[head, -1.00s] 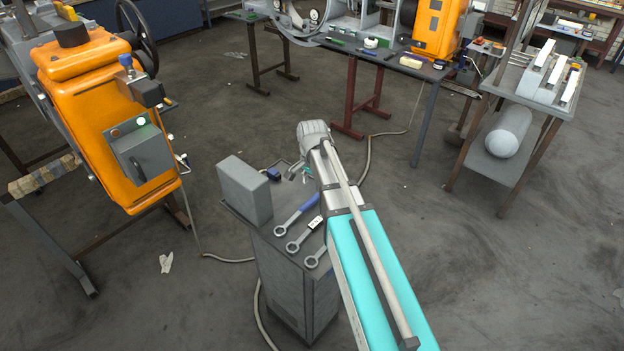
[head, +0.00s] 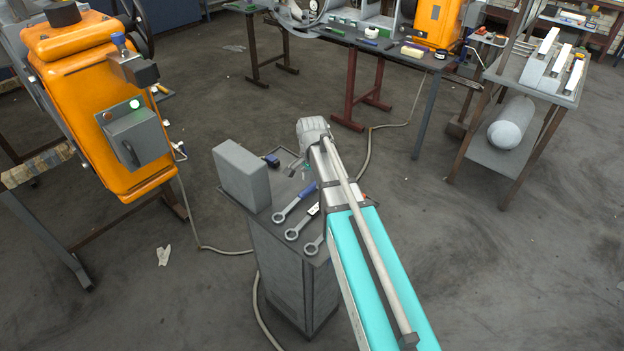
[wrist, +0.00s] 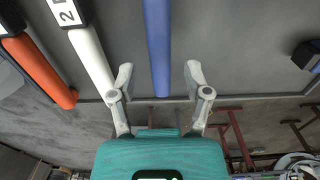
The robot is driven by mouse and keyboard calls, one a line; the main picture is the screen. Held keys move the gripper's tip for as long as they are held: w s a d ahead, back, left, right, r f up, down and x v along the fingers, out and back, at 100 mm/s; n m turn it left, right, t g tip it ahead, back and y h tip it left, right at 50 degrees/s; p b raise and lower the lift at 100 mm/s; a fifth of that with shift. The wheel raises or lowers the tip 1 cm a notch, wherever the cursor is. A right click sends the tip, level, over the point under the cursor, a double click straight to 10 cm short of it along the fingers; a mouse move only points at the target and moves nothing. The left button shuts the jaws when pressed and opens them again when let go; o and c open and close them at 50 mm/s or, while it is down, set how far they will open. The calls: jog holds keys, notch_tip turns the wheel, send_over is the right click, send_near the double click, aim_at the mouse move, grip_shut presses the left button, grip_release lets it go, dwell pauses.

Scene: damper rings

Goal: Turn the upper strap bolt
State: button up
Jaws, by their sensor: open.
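My gripper (wrist: 158,72) is open in the wrist view, its two pale fingers apart. The blue handle (wrist: 158,40) of a wrench runs down between the fingertips with a gap on each side; whether it is level with them I cannot tell. In the head view this blue-handled wrench (head: 293,203) lies on a grey cabinet (head: 285,255), and my arm hides most of my gripper. A white-handled wrench (wrist: 90,62) marked 2 and an orange-handled one (wrist: 38,70) lie to its left in the wrist view. I cannot make out the upper strap bolt.
A grey box (head: 242,175) stands on the cabinet's left side. An orange machine (head: 95,110) stands at left, and a bench (head: 375,45) with another orange unit is at the back. A shelf stand (head: 535,75) is at right. Open floor lies between.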

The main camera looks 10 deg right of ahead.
aim_at(312, 185)
jog(key=shift+f+b, duration=1.35)
jog(key=shift+f, duration=0.3)
grip_shut()
jog(key=shift+r, duration=0.15)
jog(key=shift+r+p, duration=2.9)
jog(key=shift+p, duration=0.2)
